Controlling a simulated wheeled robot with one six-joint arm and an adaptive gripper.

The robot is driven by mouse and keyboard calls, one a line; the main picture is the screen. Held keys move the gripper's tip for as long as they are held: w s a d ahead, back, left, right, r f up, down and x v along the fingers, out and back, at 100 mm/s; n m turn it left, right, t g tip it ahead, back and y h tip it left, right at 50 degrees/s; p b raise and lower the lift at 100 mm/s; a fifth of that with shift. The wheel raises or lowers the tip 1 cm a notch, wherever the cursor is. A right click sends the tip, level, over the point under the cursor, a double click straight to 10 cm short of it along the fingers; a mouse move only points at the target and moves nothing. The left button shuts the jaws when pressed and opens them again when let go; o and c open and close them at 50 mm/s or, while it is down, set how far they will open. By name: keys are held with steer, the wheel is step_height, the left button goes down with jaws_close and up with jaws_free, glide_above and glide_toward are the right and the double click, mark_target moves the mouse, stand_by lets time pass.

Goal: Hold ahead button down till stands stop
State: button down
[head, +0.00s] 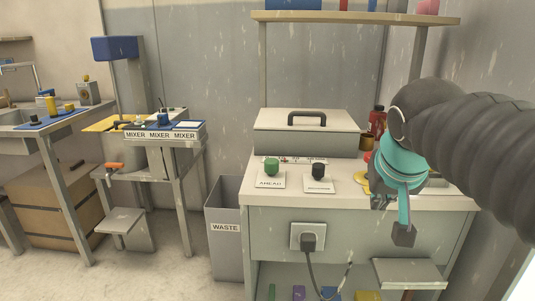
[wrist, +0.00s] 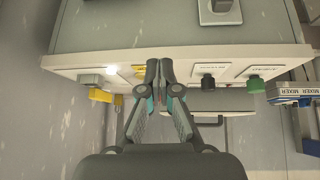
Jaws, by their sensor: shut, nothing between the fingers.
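The green button (head: 271,165) stands on a white plate marked AHEAD, on the front left of the counter top. A black button (head: 318,170) on a similar white plate is to its right; its label is too small to read. In the wrist view the green button (wrist: 254,84) and the black button (wrist: 208,82) show right of the fingers. My gripper (head: 403,238) is shut and empty, in front of the counter's right part, apart from both buttons. Its fingertips (wrist: 160,67) meet in the wrist view. I cannot make out the stands; my arm hides part of the counter.
A lidded box (head: 306,142) with a black handle is behind the buttons. A red bottle (head: 377,121) and brown cup (head: 367,142) stand right of it. A plugged socket (head: 308,237) is on the counter front. A waste bin (head: 226,248) stands left. Space above the buttons looks clear.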

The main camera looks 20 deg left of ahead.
steer(key=w+a+r, duration=0.2)
steer(key=a+r, duration=0.1)
steer(key=a, duration=0.5)
steer(key=w+a+r+t+y, duration=0.1)
steer(key=w+a+r, duration=0.1)
steer(key=a+r, duration=0.2)
steer(key=w+a+r+n, duration=0.1)
steer(key=w+a+r, duration=0.2)
steer(key=a, duration=0.8)
steer(key=shift+a+r+t+y+b, duration=0.3)
steer(key=shift+r+t+y, duration=0.05)
steer(key=shift+t+y, duration=0.05)
steer(key=shift+f, duration=0.1)
glide_above(266, 162)
step_height(266, 162, down, 7)
steer(key=shift+w+f, duration=0.1)
steer(key=shift+f, duration=0.1)
step_height(266, 162, down, 2)
steer(key=shift+f, duration=0.8)
